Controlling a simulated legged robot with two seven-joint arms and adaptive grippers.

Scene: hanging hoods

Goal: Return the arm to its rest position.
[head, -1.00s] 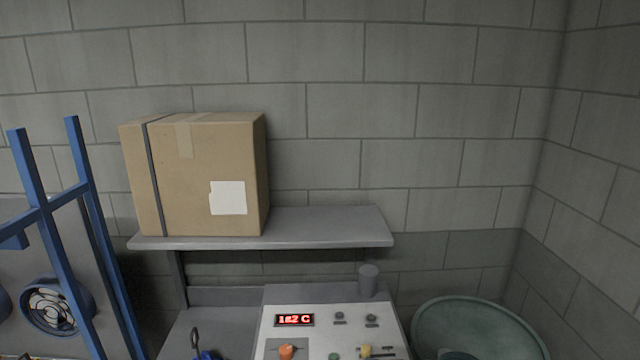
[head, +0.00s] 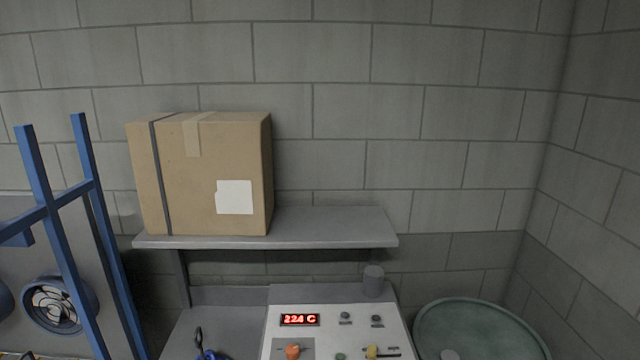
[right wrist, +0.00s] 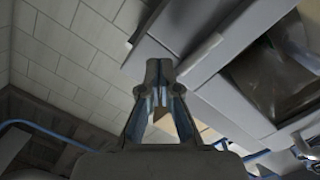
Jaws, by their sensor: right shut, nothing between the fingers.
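My right gripper (right wrist: 160,72) shows in the right wrist view. Its fingers meet at the tips, and nothing is held between them. It is clear of the surfaces seen behind it. Neither gripper can be made out in the head view, and my left gripper is out of sight. The view holds no marked rest place for the arm.
A cardboard box (head: 205,185) stands on a grey shelf (head: 335,228). Below is a control panel (head: 340,317) with a red display (head: 300,320) that seems to read 224 C. A blue frame (head: 62,235) stands left, a round green container (head: 480,320) right.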

